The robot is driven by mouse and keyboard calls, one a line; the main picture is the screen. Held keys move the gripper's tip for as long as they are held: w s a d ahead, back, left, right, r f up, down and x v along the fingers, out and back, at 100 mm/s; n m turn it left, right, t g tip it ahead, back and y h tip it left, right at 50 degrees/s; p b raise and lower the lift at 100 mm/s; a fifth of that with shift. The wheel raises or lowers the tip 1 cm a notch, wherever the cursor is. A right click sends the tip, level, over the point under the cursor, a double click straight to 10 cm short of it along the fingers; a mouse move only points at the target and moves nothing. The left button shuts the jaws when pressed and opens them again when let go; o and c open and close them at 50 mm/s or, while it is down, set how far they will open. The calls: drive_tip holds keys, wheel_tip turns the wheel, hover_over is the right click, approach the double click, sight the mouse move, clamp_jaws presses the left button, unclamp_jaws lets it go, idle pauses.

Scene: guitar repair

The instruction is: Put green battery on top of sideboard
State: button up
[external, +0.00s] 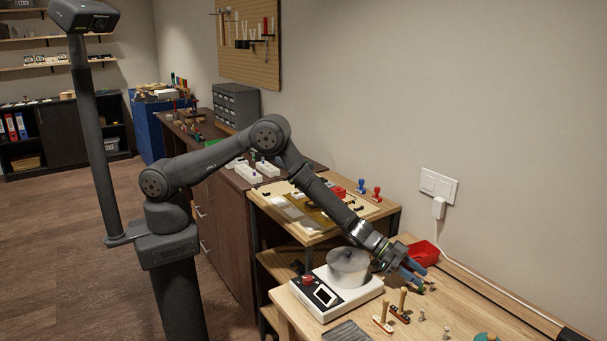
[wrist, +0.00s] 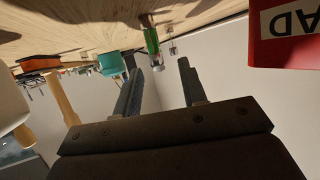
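My gripper (external: 416,274) is low over the bench, right of the white machine. In the wrist view my gripper (wrist: 160,72) has its two fingers spread with nothing between them. The dark brown sideboard (external: 229,225) stands farther back along the wall in the external view, with several items on its top.
Wooden-handled tools (external: 402,303) stand in front. A shelf table (external: 310,238) with a board lies between bench and sideboard.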

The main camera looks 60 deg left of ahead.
clamp_jaws()
